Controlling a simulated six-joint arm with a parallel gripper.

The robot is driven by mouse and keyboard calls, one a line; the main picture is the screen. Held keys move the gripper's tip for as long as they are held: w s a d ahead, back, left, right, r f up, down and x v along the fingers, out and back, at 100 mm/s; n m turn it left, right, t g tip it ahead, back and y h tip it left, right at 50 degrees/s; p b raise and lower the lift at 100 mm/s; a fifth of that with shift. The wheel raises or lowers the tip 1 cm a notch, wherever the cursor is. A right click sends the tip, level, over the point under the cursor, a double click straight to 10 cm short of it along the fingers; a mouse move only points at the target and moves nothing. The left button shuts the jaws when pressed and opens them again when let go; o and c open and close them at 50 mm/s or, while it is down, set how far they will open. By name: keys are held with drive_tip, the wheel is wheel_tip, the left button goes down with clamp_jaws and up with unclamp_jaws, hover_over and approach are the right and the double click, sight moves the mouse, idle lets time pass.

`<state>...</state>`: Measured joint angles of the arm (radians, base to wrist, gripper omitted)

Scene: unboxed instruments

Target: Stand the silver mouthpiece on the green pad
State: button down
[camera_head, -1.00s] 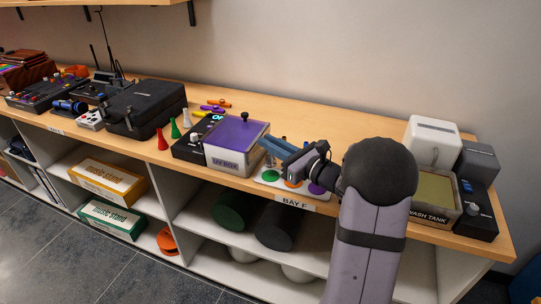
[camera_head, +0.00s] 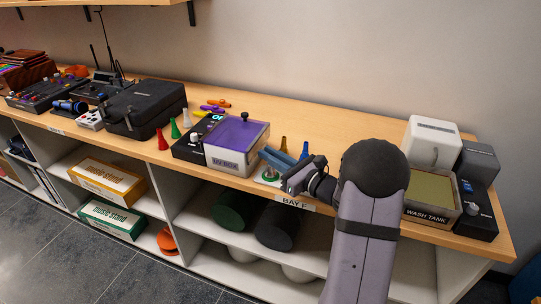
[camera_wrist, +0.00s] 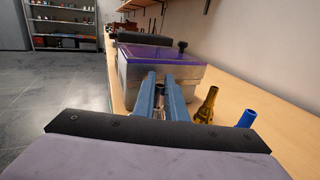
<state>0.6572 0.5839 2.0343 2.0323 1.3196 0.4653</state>
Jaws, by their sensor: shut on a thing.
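My gripper (camera_head: 268,160) is shut on the silver mouthpiece (camera_wrist: 160,91), whose dark, round top shows between the two blue-grey fingers in the wrist view. It looks roughly upright; its lower part is hidden there. In the head view the fingers are low over the left end of a white board, where part of the green pad (camera_head: 268,178) shows beneath them. I cannot tell whether the mouthpiece touches the pad. My gripper and wrist cover most of the board and its other pads.
The UV box (camera_head: 237,145) with its purple lid stands just left of my fingers. A brass mouthpiece (camera_head: 283,145) and a blue one (camera_head: 304,150) stand close behind the gripper. The wash tank (camera_head: 428,213) is to the right.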

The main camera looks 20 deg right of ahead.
drive_tip(key=c, duration=1.8)
unclamp_jaws()
drive_tip(key=shift+r+p, duration=0.2)
drive_tip(key=shift+p, duration=0.1)
drive_tip(key=shift+s+d+f, duration=0.1)
drive_tip(key=shift+s+d, duration=0.05)
drive_tip(key=shift+s, duration=0.1)
drive_tip(key=b+v, duration=0.2)
drive_tip(key=v, duration=0.9)
drive_tip(key=shift+s+b, duration=0.25)
drive_tip(key=shift+b, duration=0.05)
